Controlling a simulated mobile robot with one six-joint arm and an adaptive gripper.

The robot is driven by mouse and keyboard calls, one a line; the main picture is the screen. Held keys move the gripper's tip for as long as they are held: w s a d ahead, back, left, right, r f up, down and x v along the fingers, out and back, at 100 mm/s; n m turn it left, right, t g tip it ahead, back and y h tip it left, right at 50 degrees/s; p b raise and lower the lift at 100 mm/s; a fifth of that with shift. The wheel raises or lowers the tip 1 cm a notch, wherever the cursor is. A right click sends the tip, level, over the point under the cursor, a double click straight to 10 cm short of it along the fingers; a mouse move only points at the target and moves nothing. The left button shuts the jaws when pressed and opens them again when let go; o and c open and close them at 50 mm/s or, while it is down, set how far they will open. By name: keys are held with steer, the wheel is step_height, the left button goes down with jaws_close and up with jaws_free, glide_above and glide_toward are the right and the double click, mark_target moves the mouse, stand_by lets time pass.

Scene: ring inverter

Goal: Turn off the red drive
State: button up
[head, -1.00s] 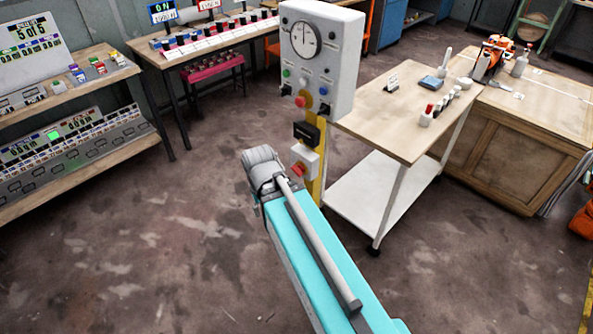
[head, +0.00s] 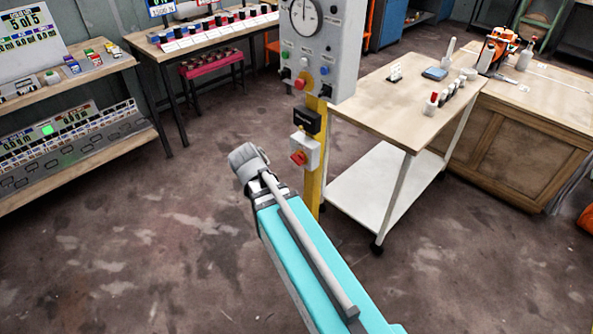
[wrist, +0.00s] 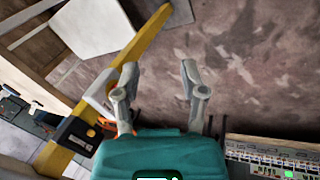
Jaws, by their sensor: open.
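A grey control panel (head: 333,40) with a round dial stands on a yellow post (head: 314,185). A red knob over a yellow collar (head: 300,84) is at its lower edge. Below are a black box (head: 306,121) and a white switch box (head: 308,142) with a red rotary handle (head: 298,158). No label reading red drive is legible. My arm's grey end (head: 247,160) shows left of the white box; its fingers are hidden in the head view. In the wrist view my gripper (wrist: 160,73) is open and empty, with the yellow post (wrist: 140,50) and black box (wrist: 76,135) left of it.
A white-legged cart (head: 395,98) with small items stands right of the post, beside a wooden cabinet bench (head: 540,115). Shelves with displays (head: 75,160) are at left, and a bench with coloured knobs (head: 215,37) behind. The floor at left is clear.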

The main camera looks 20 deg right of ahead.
steer(key=w+d+f+t+h+b, duration=0.2)
steer(key=w+d+f+h+b, duration=0.5)
steer(key=b, duration=0.6)
steer(key=t+h+b, duration=0.3)
steer(key=h+b, duration=0.3)
steer(key=b, duration=0.7)
glide_toward(295, 161)
steer(key=v, duration=0.3)
steer(key=shift+s+a+n, duration=0.1)
steer(key=shift+a+n, duration=0.15)
steer(key=shift+n, duration=0.05)
steer(key=shift+d, duration=0.15)
steer(key=x, duration=1.3)
steer(key=shift+w+d, duration=0.25)
steer(key=shift+w, duration=0.05)
jaws_close()
